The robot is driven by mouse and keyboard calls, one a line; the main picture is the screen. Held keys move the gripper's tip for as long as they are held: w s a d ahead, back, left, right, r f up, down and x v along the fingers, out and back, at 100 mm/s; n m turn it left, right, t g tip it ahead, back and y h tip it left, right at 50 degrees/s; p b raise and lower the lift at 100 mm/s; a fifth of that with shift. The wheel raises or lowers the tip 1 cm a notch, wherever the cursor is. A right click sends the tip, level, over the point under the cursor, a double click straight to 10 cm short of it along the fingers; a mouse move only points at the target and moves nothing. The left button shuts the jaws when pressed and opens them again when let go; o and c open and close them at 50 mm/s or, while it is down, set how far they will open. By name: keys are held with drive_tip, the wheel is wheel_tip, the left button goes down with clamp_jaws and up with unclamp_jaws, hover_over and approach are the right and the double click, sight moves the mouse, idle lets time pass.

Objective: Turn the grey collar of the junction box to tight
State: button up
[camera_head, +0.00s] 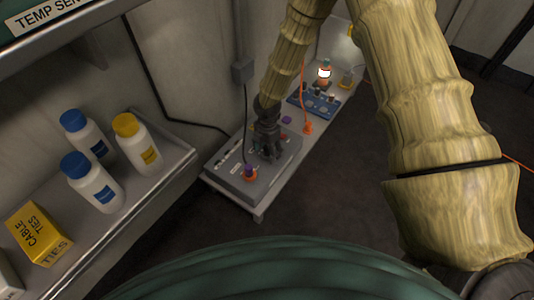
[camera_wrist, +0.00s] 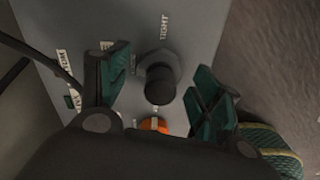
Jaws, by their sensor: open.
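The junction box (camera_head: 230,178) is a grey box with white labels on a low bench. In the wrist view its panel (camera_wrist: 205,20) carries a TIGHT label (camera_wrist: 164,27) at the top. Below the label is the grey collar (camera_wrist: 174,66), faceted, with a dark cylinder (camera_wrist: 160,85) standing at its middle. My gripper (camera_head: 268,152) points down over the box. In the wrist view my gripper (camera_wrist: 163,75) is open, its green-padded fingers on either side of the collar, apart from it. I cannot tell their height above the panel.
An orange knob (camera_wrist: 153,124) is close below the collar, partly hidden by my gripper. A blue box (camera_head: 318,101) and a lit lamp (camera_head: 324,73) stand farther along the bench. A shelf with bottles (camera_head: 92,183) and a yellow box (camera_head: 39,234) is at left.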

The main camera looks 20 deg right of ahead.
drive_tip(key=shift+f, duration=0.4)
drive_tip(key=c, duration=1)
